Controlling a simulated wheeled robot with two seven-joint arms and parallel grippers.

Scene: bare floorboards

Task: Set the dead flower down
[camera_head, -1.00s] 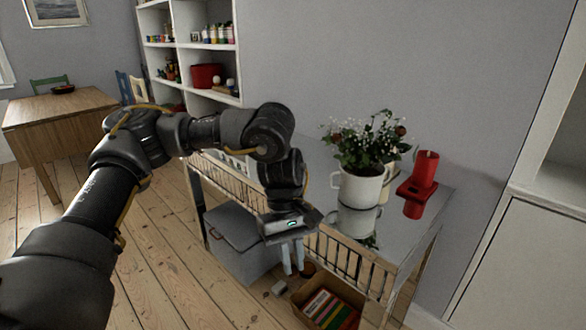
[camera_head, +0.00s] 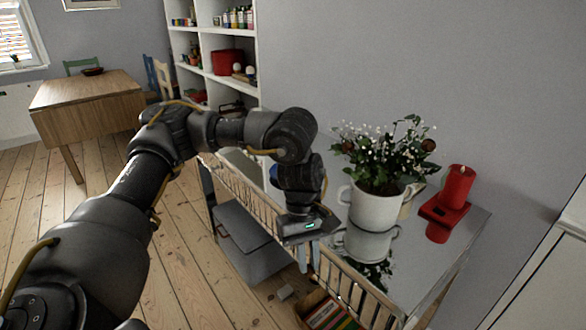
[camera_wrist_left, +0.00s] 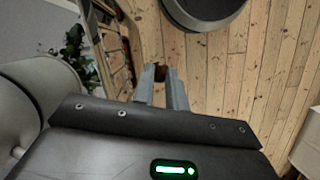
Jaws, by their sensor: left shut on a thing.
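My left gripper (camera_head: 309,258) points down in front of the mirror-topped console table (camera_head: 462,232), beside its slatted front edge. In the left wrist view the fingers (camera_wrist_left: 160,88) are shut on a small dark brown thing (camera_wrist_left: 160,72), which looks like the dead flower. It is hardly visible in the head view. A white pot (camera_head: 372,208) with white and green flowers (camera_head: 385,160) stands on the table, to the right of the gripper and apart from it. Another brown bloom (camera_head: 428,145) shows among the flowers. My right gripper is out of view.
A red candle (camera_head: 457,187) on a red holder stands at the right of the table. Below are a grey lidded box (camera_head: 255,240) and a box of books (camera_head: 325,312). A wooden table (camera_head: 90,105) and white shelves (camera_head: 262,60) stand behind. Floorboards at left are clear.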

